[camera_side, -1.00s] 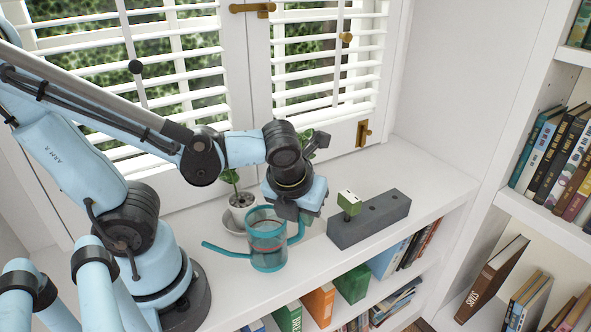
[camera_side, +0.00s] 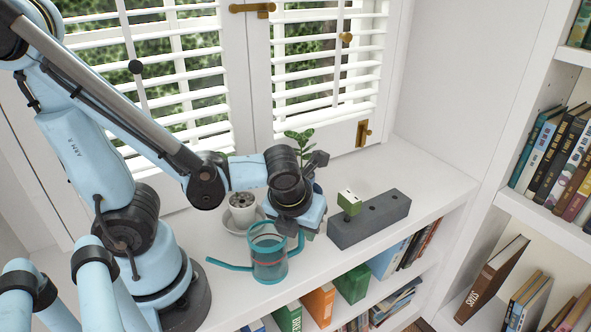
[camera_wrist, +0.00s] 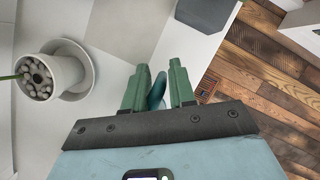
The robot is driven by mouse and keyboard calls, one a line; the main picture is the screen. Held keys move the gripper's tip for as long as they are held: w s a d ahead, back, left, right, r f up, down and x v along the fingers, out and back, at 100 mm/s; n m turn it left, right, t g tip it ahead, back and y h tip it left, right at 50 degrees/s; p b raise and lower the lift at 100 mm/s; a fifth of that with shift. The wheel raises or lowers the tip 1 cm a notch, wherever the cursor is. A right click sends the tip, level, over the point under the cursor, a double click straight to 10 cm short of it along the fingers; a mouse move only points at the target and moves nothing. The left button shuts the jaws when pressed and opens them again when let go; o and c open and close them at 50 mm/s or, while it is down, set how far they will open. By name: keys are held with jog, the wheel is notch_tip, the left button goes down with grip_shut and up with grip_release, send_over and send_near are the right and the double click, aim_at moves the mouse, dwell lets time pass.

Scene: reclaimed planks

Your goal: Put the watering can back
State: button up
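The watering can (camera_side: 268,260) has a clear body with teal rims, a teal spout (camera_side: 228,266) pointing left and a teal handle on its right. It is upright over the front part of the white shelf; I cannot tell whether its base touches. My gripper (camera_side: 298,228) is at the handle side, its fingertips mostly hidden in the side view. In the wrist view, my green fingers (camera_wrist: 159,75) stand either side of the teal handle (camera_wrist: 157,91), closed about it. The can's body is hidden there.
A white pot (camera_side: 242,207) on a saucer stands behind the can; it shows pebbles in the wrist view (camera_wrist: 52,74). Leaves (camera_side: 299,138) rise behind my gripper. The far right shelf top is clear.

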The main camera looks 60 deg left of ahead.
jog(key=shift+o, duration=1)
jog(key=shift+v, duration=6.1)
jog(key=w+a+f+n+t+h, duration=0.1)
jog(key=w+a+n, duration=0.1)
jog(key=n, duration=1.2)
jog(key=w+a+f+n+t+h, duration=0.1)
jog(key=w+n, duration=0.3)
jog(key=n, duration=1.1)
jog(key=shift+a+t+h, duration=0.3)
jog(key=shift+a+t, duration=0.4)
jog(key=shift+a, duration=0.15)
jog(key=shift+w, duration=0.1)
